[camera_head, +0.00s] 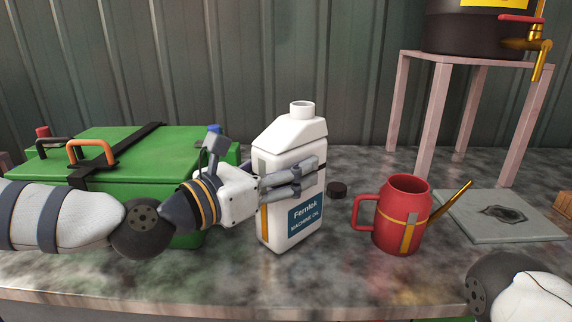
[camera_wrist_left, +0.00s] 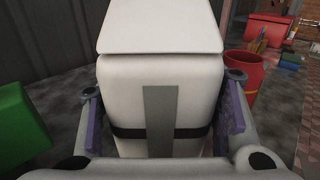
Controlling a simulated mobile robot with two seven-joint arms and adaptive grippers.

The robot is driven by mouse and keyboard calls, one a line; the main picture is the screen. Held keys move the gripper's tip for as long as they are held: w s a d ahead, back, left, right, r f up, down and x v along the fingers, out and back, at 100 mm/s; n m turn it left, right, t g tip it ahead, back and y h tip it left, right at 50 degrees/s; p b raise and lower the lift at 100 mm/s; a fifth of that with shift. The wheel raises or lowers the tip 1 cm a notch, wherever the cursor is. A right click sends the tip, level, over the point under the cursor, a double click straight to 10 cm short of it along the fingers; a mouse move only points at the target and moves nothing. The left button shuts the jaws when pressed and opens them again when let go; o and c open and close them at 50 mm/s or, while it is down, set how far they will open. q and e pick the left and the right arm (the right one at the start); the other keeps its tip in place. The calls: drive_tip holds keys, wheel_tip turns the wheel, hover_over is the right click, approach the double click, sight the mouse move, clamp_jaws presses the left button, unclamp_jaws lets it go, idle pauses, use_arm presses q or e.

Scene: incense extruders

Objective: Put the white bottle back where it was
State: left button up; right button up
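The white bottle (camera_head: 291,220) stands upright near the middle of the table, uncapped, with a blue "Machine oil" label. Its base looks to be at the table top, but I cannot tell whether it touches. My left gripper (camera_head: 290,180) reaches in from the left, with its fingers around the bottle's middle. In the left wrist view the bottle (camera_wrist_left: 160,75) fills the space between the purple finger pads of my left gripper (camera_wrist_left: 165,125), which look closed on its sides. My right gripper is out of view; only part of that arm shows at lower right.
A green box (camera_head: 130,165) stands left, behind my left arm. A red can (camera_head: 398,215) with a brass spout stands further right, before a grey plate (camera_head: 500,215) and a pink stand (camera_head: 424,120). Table front is clear.

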use_arm(q)
drive_tip(key=shift+o, duration=1.3)
drive_tip(key=shift+r, duration=0.25)
drive_tip(key=v, duration=1.2)
